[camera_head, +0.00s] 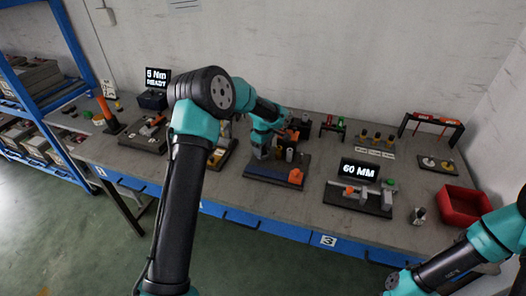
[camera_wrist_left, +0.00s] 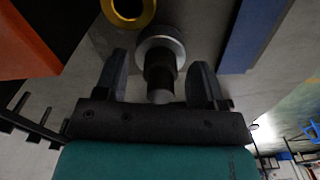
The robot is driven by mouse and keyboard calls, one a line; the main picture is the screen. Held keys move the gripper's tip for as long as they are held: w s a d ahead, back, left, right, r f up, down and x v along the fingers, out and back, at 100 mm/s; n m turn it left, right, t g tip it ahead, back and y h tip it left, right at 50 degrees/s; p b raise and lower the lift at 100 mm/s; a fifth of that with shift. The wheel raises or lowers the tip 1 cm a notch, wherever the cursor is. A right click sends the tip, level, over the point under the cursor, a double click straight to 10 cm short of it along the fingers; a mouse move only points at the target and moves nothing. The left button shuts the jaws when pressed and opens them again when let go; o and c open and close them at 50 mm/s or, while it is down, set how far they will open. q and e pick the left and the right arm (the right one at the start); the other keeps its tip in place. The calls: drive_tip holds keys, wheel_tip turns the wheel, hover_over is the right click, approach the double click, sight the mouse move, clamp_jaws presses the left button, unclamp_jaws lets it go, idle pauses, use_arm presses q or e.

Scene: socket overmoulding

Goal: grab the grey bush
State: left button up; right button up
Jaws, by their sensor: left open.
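In the left wrist view, a grey round-flanged piece with a dark stepped body, which looks like the grey bush (camera_wrist_left: 160,46), sits between the two fingers. My left gripper (camera_wrist_left: 158,60) is open, with a finger on each side of it and a visible gap on both sides. In the head view my left gripper (camera_head: 262,153) points down over the dark plate (camera_head: 262,170) in the middle of the bench. The bush cannot be made out surely there, as the wrist covers much of that spot. My right gripper is not in view.
A brass ring (camera_wrist_left: 128,12) lies close by in the wrist view, with an orange block (camera_wrist_left: 25,45) at left and a blue strip (camera_wrist_left: 242,35) at right.

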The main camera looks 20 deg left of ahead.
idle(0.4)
use_arm(q)
drive_tip(key=c, duration=1.1)
drive_tip(key=shift+o, duration=0.2)
drive_tip(key=shift+r, duration=0.1)
drive_tip(key=shift+r, duration=1.8)
drive_tip(key=s+d, duration=0.3)
drive_tip(key=s, duration=0.4)
drive_tip(key=s+d+r, duration=0.1)
drive_tip(key=s+d, duration=0.2)
drive_tip(key=s, duration=0.4)
drive_tip(key=shift+s+d, duration=0.25)
drive_tip(key=shift+d, duration=0.15)
drive_tip(key=shift+r, duration=0.1)
